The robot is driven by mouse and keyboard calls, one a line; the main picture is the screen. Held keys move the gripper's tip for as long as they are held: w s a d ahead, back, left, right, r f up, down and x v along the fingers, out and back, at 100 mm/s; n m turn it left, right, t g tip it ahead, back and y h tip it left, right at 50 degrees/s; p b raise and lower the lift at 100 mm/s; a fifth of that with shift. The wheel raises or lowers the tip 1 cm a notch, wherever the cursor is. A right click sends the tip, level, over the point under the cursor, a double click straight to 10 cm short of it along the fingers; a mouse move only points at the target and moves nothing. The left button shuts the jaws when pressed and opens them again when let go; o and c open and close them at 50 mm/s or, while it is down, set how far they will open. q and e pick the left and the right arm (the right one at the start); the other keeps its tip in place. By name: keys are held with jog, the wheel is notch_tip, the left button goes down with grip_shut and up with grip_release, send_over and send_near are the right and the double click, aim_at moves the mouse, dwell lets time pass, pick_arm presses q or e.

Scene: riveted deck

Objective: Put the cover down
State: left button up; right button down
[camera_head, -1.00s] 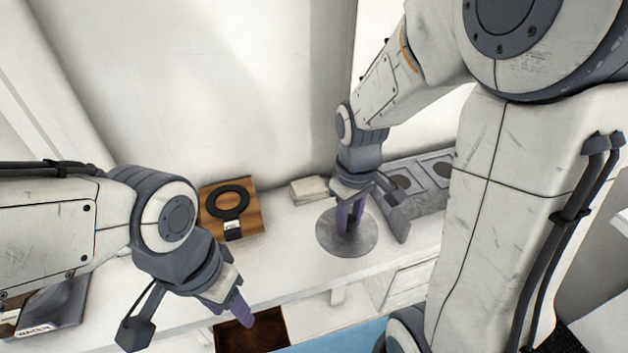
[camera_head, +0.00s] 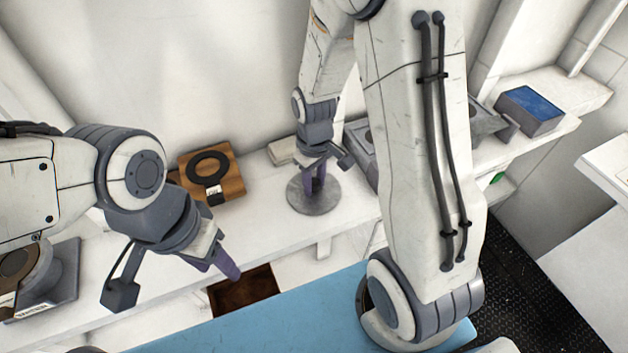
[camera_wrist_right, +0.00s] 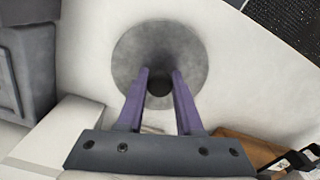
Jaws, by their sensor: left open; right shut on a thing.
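The cover is a round grey metal disc (camera_head: 314,197) with a dark knob at its middle. It lies at or just above the white counter (camera_head: 262,210); I cannot tell whether it touches. My right gripper (camera_head: 317,186) comes down from above and is shut on the knob, its purple fingers on either side. In the right wrist view the cover (camera_wrist_right: 127,62) shows face-on below the right gripper (camera_wrist_right: 160,82). My left gripper (camera_head: 232,270) hangs empty and open over the counter's front edge, left of the cover.
A wooden board (camera_head: 230,187) with a black ring stands left of the cover. A pale folded item (camera_head: 283,151) lies behind it, and a grey unit with round openings (camera_head: 360,150) stands to its right. A brown open box (camera_head: 243,290) sits below the front edge. A blue-topped box (camera_head: 533,108) is far right.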

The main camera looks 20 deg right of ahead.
aim_at(314, 182)
jog(key=shift+f, duration=0.2)
jog(key=c, duration=0.6)
grip_release()
jog(key=shift+o, duration=0.2)
jog(key=shift+r, duration=0.25)
notch_tip(314, 182, up, 11)
jog(key=s+a+r+n, duration=0.1)
jog(key=s+a, duration=0.5)
jog(key=s, duration=0.3)
jog(key=s+a+r+n+y, duration=0.1)
jog(key=s+a+n, duration=0.1)
jog(key=s+a, duration=0.5)
jog(key=shift+s+b, duration=0.45)
jog(key=shift+s, duration=0.65)
